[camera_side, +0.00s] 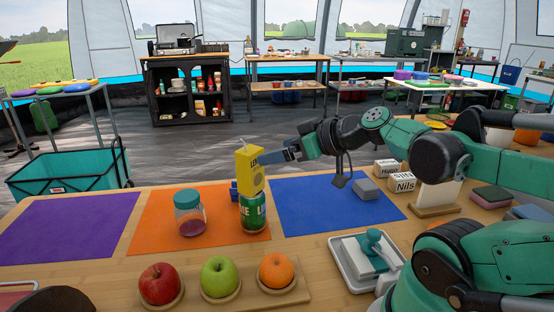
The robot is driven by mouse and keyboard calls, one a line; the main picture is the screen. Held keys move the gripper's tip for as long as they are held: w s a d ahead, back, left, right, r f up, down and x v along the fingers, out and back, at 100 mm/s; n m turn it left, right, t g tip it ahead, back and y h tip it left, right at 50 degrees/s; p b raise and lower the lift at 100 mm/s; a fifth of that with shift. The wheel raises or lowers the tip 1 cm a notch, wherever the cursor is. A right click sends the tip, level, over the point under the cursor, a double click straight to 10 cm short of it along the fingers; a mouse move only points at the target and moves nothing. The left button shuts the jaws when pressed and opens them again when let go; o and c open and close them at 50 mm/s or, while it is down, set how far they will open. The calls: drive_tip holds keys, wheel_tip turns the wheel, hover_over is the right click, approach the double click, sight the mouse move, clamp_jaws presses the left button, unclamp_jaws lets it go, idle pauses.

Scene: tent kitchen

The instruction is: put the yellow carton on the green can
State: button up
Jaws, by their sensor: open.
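The yellow carton (249,172) stands upright directly above the green can (253,212), and its base appears to touch the can's top. The can stands upright at the right edge of the orange mat. My gripper (270,158) is at the right side of the carton, near its upper half. The jaws are open, and the finger that shows lies close to the carton. The other finger is hidden, and I cannot tell whether either touches the carton.
A jar with a teal lid (189,212) stands left of the can on the orange mat (150,237). A small blue object (234,191) sits behind the can. Red apple (160,284), green apple (220,277) and orange (276,270) stand in front. The purple mat (65,228) is bare.

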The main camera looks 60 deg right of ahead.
drive_tip(key=s+a+f+g, duration=0.1)
drive_tip(key=a+f+g, duration=0.4)
drive_tip(key=a, duration=0.3)
drive_tip(key=shift+s+f+g, duration=0.3)
drive_tip(key=shift+f+g, duration=0.1)
drive_tip(key=shift+f, duration=0.25)
